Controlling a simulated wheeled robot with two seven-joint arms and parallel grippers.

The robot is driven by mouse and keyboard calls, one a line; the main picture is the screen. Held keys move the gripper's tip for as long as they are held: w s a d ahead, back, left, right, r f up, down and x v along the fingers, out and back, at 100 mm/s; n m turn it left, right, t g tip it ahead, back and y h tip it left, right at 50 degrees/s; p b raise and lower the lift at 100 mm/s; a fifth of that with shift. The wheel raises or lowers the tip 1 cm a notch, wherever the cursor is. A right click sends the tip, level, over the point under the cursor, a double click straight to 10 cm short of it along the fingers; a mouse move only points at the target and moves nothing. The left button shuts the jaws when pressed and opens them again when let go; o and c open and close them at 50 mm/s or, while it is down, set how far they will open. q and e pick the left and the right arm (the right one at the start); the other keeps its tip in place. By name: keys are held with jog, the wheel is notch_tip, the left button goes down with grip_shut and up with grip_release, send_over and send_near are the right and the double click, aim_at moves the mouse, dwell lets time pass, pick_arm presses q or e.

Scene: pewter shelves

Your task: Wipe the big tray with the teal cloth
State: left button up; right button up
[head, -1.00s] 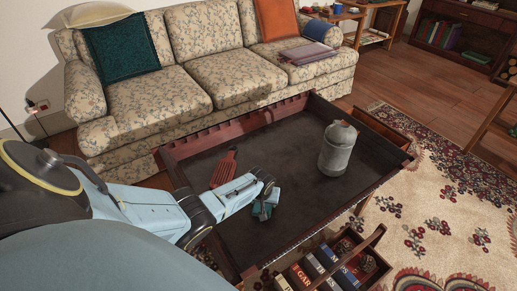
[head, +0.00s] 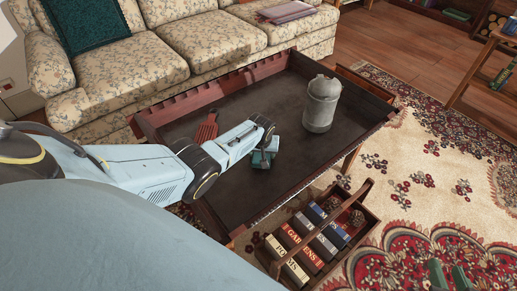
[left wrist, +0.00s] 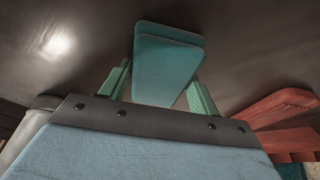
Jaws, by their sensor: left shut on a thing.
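The big tray (head: 228,112) is a dark, wood-rimmed tray top in front of the sofa. My left gripper (head: 263,157) reaches into it from the left, low over its near half. It is shut on the teal cloth (left wrist: 167,68), a flat folded pad that shows between the fingers in the left wrist view. In the head view the cloth is mostly hidden by the gripper. Whether it touches the tray floor is hard to tell. My right gripper (head: 449,276) shows only as two green fingertips, apart and empty, over the rug at the bottom right.
A grey metal canister (head: 321,104) stands in the tray, right of my left gripper. A red slatted object (head: 207,127) lies left of it, also seen in the left wrist view (left wrist: 275,108). A wooden caddy (head: 369,228) of books stands before the tray. The tray's middle is bare.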

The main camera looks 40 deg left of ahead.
pick_arm(q)
jog(key=shift+w+d+f+b, duration=0.15)
jog(key=shift+w+d+b, duration=0.1)
jog(key=shift+w+b, duration=0.45)
jog(key=shift+w+d+f+b, duration=0.1)
jog(key=shift+w+d+b, duration=0.15)
jog(key=shift+w+b, duration=0.4)
jog(key=shift+w+d+r+b, duration=0.1)
jog(key=shift+w+r+b, duration=0.05)
jog(key=shift+w+b, duration=0.4)
jog(key=shift+s+r, duration=0.15)
jog(key=shift+r, duration=0.05)
jog(key=p, duration=0.1)
jog(key=s+p, duration=0.1)
jog(key=shift+s+a+r+p, duration=0.1)
jog(key=shift+s+a+p, duration=0.15)
jog(key=shift+p, duration=0.1)
jog(key=shift+s+a+p, duration=0.25)
jog(key=shift+s+p, duration=0.55)
jog(key=shift+p, duration=0.2)
jog(key=shift+s+a+f, duration=0.1)
jog(key=shift+s+f, duration=0.1)
jog(key=shift+s, duration=0.1)
